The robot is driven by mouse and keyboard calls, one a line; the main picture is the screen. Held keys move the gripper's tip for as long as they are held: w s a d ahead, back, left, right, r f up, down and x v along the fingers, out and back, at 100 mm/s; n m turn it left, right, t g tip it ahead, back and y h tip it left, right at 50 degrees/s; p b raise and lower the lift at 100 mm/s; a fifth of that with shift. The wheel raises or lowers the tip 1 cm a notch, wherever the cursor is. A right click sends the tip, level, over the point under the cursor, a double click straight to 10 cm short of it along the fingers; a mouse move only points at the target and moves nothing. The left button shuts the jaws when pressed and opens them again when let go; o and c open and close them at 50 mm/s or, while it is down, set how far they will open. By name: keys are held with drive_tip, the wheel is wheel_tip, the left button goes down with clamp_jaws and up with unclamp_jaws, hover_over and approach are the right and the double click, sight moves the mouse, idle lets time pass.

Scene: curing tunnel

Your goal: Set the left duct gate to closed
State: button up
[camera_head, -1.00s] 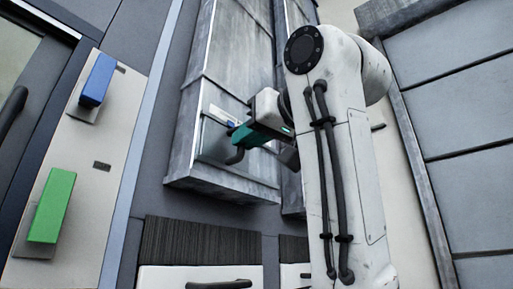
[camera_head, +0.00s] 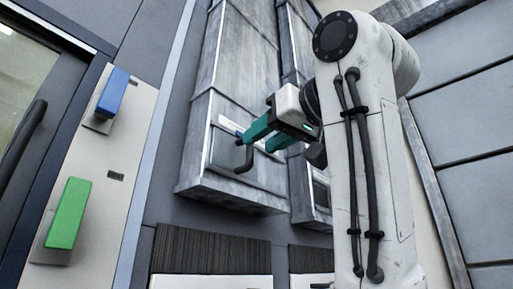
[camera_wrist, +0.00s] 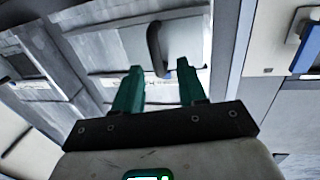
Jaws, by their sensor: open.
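The left duct (camera_head: 240,75) is a tall grey metal channel on the wall. Near its lower end is the left duct gate (camera_head: 225,157), a flat grey panel with a curved black handle (camera_head: 246,160). My gripper (camera_head: 256,142) has teal fingers pointing at the gate, just above and right of the handle. In the wrist view my gripper (camera_wrist: 160,68) is open with nothing between its fingers. Whether a finger touches the handle cannot be told.
A second duct (camera_head: 300,60) with its own panel stands close on the right, partly behind my arm. At left, a pale panel carries a blue block (camera_head: 113,92) and a green block (camera_head: 68,213). A dark ribbed strip (camera_head: 210,248) lies below the duct.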

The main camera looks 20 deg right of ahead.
drive_tip(key=b+v, duration=0.2)
drive_tip(key=v, duration=0.5)
drive_tip(key=shift+s, duration=0.4)
